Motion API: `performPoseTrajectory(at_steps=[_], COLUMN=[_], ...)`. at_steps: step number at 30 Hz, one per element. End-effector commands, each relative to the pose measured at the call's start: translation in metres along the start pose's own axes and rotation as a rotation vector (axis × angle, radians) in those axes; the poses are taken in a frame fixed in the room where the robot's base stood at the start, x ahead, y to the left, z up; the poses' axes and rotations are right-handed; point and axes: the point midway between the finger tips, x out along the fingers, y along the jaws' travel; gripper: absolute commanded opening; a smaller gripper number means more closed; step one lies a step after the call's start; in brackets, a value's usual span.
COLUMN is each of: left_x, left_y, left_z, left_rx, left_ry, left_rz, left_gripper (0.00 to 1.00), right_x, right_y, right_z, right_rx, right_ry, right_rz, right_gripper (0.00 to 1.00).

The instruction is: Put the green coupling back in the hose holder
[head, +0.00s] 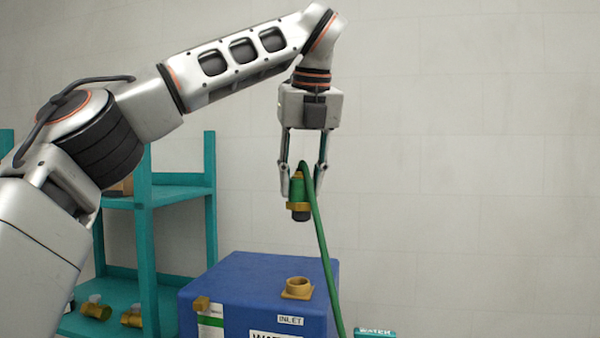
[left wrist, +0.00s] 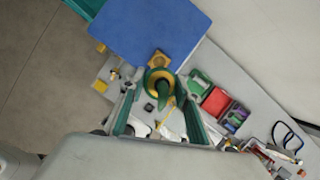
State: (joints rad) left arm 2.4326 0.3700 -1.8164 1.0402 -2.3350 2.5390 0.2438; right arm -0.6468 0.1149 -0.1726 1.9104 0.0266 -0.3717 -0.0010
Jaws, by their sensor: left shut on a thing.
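The green coupling (head: 297,188) has a brass ring near its lower end and hangs upright in my left gripper (head: 304,172). My left gripper is shut on it, above the blue tank. In the left wrist view the coupling (left wrist: 160,84) shows from above between the fingers (left wrist: 163,112). The green hose (head: 322,245) arches from its top and runs down to the right, past the tank's right edge. A teal piece marked WATER (head: 375,333) shows at the bottom edge; I cannot tell if it is the hose holder. My right gripper is not in view.
The blue tank (head: 225,275) has a brass inlet fitting (head: 297,288) on top, below the coupling and apart from it. A teal shelf (head: 146,240) with brass fittings stands left. The left wrist view shows a red bin (left wrist: 216,102) and small parts on the bench.

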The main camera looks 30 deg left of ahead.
Motion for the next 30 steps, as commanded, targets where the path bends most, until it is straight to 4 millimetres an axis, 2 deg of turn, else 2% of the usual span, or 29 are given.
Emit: performPoseTrajectory(at_steps=[30], left_x=[0.017], left_y=[0.014], left_z=[-0.119], left_rx=[0.246], left_ry=[0.002], left_rz=[-0.100], left_gripper=[0.06], right_x=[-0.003], right_y=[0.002], right_z=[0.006], right_rx=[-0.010], right_ry=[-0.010], right_rz=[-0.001], right_gripper=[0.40])
